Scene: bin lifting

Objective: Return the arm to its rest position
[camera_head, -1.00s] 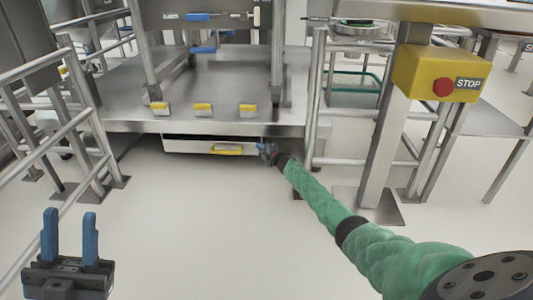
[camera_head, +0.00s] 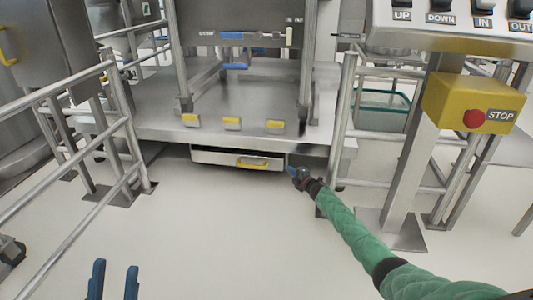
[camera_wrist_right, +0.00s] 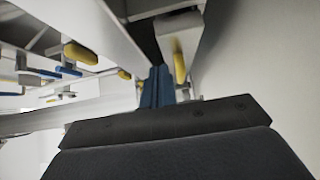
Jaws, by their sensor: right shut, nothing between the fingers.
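My right arm, in a green sleeve, reaches in from the lower right in the head view. Its small blue-fingered gripper (camera_head: 296,174) is near the right end of a shallow drawer (camera_head: 215,156) with a yellow handle (camera_head: 252,162), under a steel platform. The gripper is off the handle. In the right wrist view the blue fingers (camera_wrist_right: 156,72) are together with nothing between them, and a yellow handle (camera_wrist_right: 179,62) lies just right of them. My left gripper (camera_head: 114,266) is at the bottom left of the head view, its two blue fingers apart and empty; its body is out of frame.
Steel railings stand at left (camera_head: 62,130) and right of the platform (camera_head: 150,122). A post with a yellow STOP box (camera_head: 447,98) and a control panel (camera_head: 450,35) stands at right, close to my right arm. The pale floor (camera_head: 200,235) in front is clear.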

